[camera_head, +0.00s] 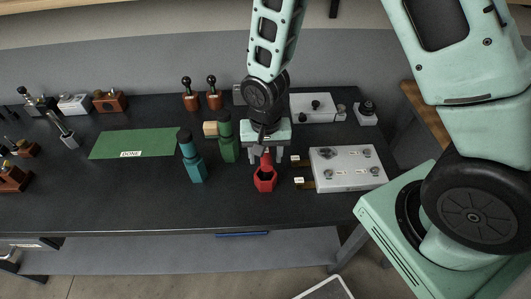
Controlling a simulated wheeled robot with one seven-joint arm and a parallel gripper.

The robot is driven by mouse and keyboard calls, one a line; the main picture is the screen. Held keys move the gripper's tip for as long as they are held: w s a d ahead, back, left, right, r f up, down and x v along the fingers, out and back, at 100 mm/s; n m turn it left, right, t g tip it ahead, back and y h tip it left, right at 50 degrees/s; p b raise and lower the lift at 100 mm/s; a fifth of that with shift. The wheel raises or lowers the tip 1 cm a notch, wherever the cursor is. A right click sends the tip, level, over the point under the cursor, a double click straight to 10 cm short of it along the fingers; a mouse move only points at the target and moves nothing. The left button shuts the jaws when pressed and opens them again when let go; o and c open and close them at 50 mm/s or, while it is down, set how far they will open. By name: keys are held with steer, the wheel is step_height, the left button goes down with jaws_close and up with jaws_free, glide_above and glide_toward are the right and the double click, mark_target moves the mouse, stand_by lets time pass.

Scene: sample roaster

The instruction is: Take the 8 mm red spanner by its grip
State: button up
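The red spanner (265,181) is on the dark table just right of its middle, with its hexagonal head toward the front edge. Its narrow red grip runs back from the head, up between the fingers of my gripper (266,158). My gripper points down over the grip, and its two fingers stand apart, one on each side, with a gap visible to the red. The upper end of the grip is hidden under the gripper body. No size marking is readable on the spanner.
A teal tool (193,163) and a green tool (228,142) stand close to the left. A white plate with knobs (348,168) lies close to the right, with small labelled pieces at its left edge. A green mat marked DONE (135,142) is further left.

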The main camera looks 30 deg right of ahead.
jaws_close()
steer(key=shift+r, duration=0.1)
